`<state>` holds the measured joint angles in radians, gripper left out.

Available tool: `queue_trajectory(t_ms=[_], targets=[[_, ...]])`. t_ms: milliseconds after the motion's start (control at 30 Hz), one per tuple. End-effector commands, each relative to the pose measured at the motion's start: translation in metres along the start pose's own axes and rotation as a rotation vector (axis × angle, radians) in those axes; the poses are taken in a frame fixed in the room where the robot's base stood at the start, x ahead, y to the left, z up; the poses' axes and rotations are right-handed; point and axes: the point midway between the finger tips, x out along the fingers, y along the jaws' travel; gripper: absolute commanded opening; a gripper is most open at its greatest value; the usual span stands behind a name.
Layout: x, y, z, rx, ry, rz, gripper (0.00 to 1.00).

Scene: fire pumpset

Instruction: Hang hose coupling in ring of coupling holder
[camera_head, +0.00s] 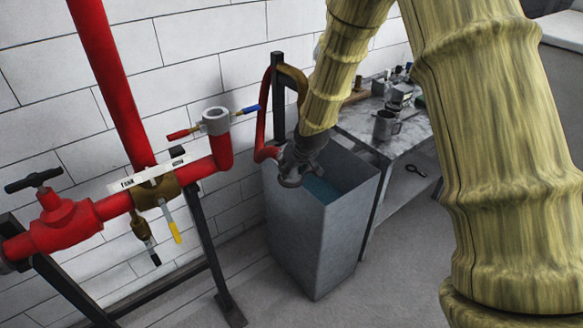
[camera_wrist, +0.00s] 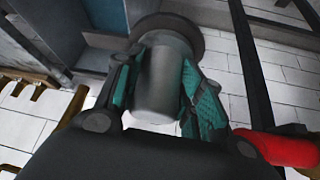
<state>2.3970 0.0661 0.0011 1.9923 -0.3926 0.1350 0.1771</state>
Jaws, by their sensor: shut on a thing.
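The hose coupling (camera_wrist: 160,85) is a grey cylinder with a wide round flange at its far end. My gripper (camera_wrist: 155,95) is shut around it, with teal-padded fingers on both sides. In the head view my gripper (camera_head: 297,165) is above the front left rim of the grey tank, and the coupling (camera_head: 290,181) is a dark grey shape at its tip. No ring of the coupling holder can be made out for sure. A black upright post (camera_head: 278,85) with a brown curved piece stands behind my gripper, and a red hose (camera_head: 263,118) loops beside it.
The open grey tank (camera_head: 312,245) holds blue-green water. On the left, a red pipe (camera_head: 100,75) carries a red valve (camera_head: 62,228) and a grey round fitting (camera_head: 215,121) with red and blue levers. A cluttered counter (camera_head: 410,128) stands to the right. Floor is free in front.

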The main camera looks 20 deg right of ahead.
Motion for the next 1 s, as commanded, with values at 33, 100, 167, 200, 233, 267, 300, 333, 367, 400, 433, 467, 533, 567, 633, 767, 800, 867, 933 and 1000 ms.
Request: queue_trajectory(t_ms=[33,100,167,200,233,267,300,333,367,400,433,467,533,567,633,767,800,867,933,1000], targets=[[0.000,0.000,-0.001,0.000,0.001,0.000,0.43],[0.000,0.000,-0.001,0.000,0.001,0.000,0.56],[0.000,0.000,-0.001,0.000,0.001,0.000,0.63],[0.000,0.000,-0.001,0.000,0.001,0.000,0.63],[0.000,0.000,0.000,0.000,0.001,0.000,0.63],[0.000,0.000,0.000,0.000,0.000,0.000,0.63],[0.000,0.000,0.000,0.000,0.000,0.000,0.63],[0.000,0.000,0.000,0.000,0.000,0.000,0.63],[0.000,0.000,0.000,0.000,0.000,0.000,0.63],[0.000,0.000,0.001,0.000,-0.001,0.000,0.63],[0.000,0.000,0.001,0.000,-0.001,0.000,0.63],[0.000,0.000,0.001,0.000,-0.001,0.000,0.63],[-0.002,0.000,0.000,0.000,-0.001,0.000,0.63],[-0.004,0.000,0.000,0.000,-0.001,0.000,0.63],[-0.009,0.000,0.000,0.000,0.000,0.000,0.63],[-0.024,0.000,-0.001,0.001,0.001,0.000,0.63],[-0.030,0.000,-0.001,0.001,0.001,0.000,0.63],[-0.039,0.000,-0.001,0.001,0.002,0.000,0.63],[-0.049,0.000,-0.001,0.000,0.003,0.000,0.63],[-0.059,0.000,-0.001,0.000,0.002,0.000,0.63]])
